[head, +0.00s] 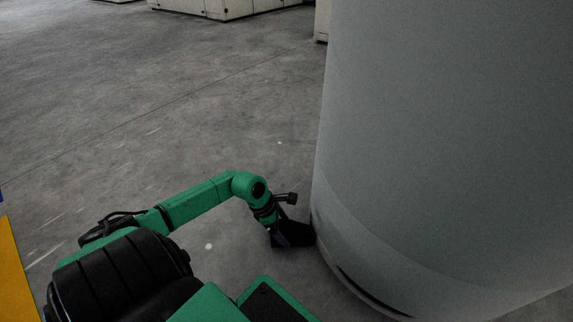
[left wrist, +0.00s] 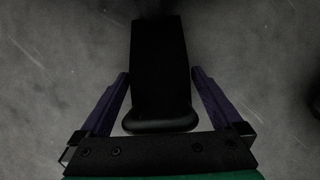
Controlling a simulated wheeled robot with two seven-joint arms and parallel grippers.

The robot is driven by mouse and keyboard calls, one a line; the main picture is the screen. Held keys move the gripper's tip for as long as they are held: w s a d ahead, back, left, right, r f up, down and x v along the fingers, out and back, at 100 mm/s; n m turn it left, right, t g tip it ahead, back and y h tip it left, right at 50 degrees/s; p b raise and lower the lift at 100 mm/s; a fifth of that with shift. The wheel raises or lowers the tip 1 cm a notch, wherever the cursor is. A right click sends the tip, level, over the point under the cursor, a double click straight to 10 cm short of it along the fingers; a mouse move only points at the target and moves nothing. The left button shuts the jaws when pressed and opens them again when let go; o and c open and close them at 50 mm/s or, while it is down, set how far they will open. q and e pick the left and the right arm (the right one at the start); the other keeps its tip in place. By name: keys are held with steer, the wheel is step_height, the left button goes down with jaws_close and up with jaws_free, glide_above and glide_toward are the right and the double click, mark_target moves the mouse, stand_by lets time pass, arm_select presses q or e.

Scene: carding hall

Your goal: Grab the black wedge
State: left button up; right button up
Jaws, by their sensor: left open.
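The black wedge (left wrist: 160,65) shows in the left wrist view as a dark block with a rounded near end. It lies between the two purple-sided fingers of my left gripper (left wrist: 160,95), which is open, with a gap on both sides of the block. In the head view the wedge (head: 294,234) is a dark shape on the floor, close against the foot of the large grey cylinder. My left gripper (head: 279,238) is down at it and partly hides it. My right gripper is not in view.
The large grey cylinder (head: 440,150) fills the right side of the head view, close to my left gripper. Pale cabinets (head: 225,8) stand far back. A yellow strip (head: 12,275) is at the left edge. The grey floor in the middle and left is clear.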

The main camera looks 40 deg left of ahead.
arm_select(q)
steer(key=shift+w+d+f, duration=0.1)
steer(key=shift+f, duration=0.15)
steer(key=shift+c, duration=0.3)
steer(key=c, duration=1.5)
steer(key=shift+o, duration=0.2)
steer(key=shift+r+p, duration=0.1)
steer(key=shift+p, duration=0.25)
